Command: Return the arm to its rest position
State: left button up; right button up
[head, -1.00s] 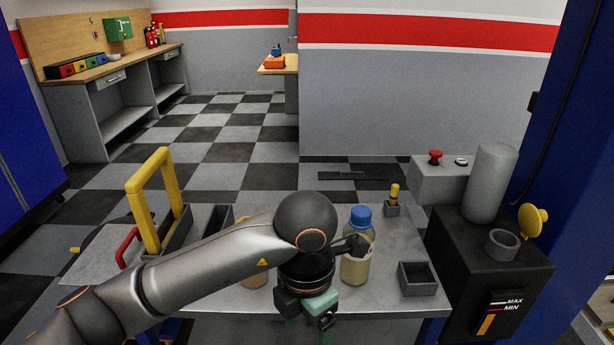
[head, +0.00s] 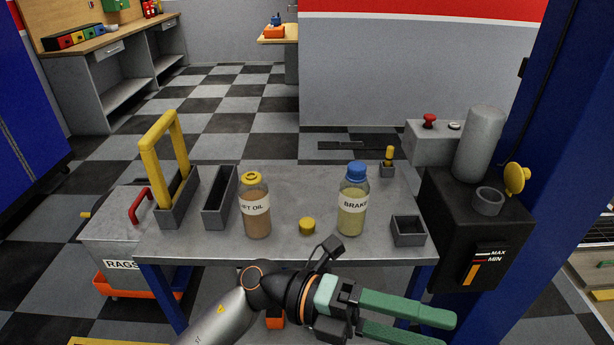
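My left arm comes in from the bottom left of the head view, bent low in front of the metal table (head: 295,190). My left gripper (head: 445,332) points right, just beyond the table's front edge in the picture. Its two green fingers are apart with nothing between them, and the lower finger is partly cut off by the frame's bottom edge. My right gripper is not in view.
On the table stand the lift oil bottle (head: 256,220), the blue-capped brake bottle (head: 352,210), a small yellow cap (head: 307,226) and an empty grey square holder (head: 408,238). A black unit (head: 455,220) stands right; a rags bin (head: 115,240) stands left.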

pick_arm(q)
jog(key=w+a+f+n+t+h, duration=0.15)
jog(key=w+a+n+t, duration=0.3)
jog(key=n+t, duration=0.45)
jog(key=w+a+n+t+h, duration=0.3)
jog(key=w+n+t, duration=0.3)
jog(key=n+t, duration=0.35)
jog(key=w+a+f+n+t+y, duration=0.4)
jog(key=a+f+n+t+y, duration=0.3)
jog(key=f+n+y, duration=0.3)
jog(key=s+a+f+n+g+y, duration=0.35)
jog(key=a+f+n+y, duration=0.55)
jog(key=f, duration=0.5)
jog(key=s+a+f+n+g+y, duration=0.1)
jog(key=s+a+f+g, duration=0.3)
jog(key=s+f, duration=0.7)
jog(key=shift+s+a+f+n+g+p, duration=0.15)
jog(key=shift+a+f+n+g+p, duration=0.3)
jog(key=shift+a+n, duration=0.55)
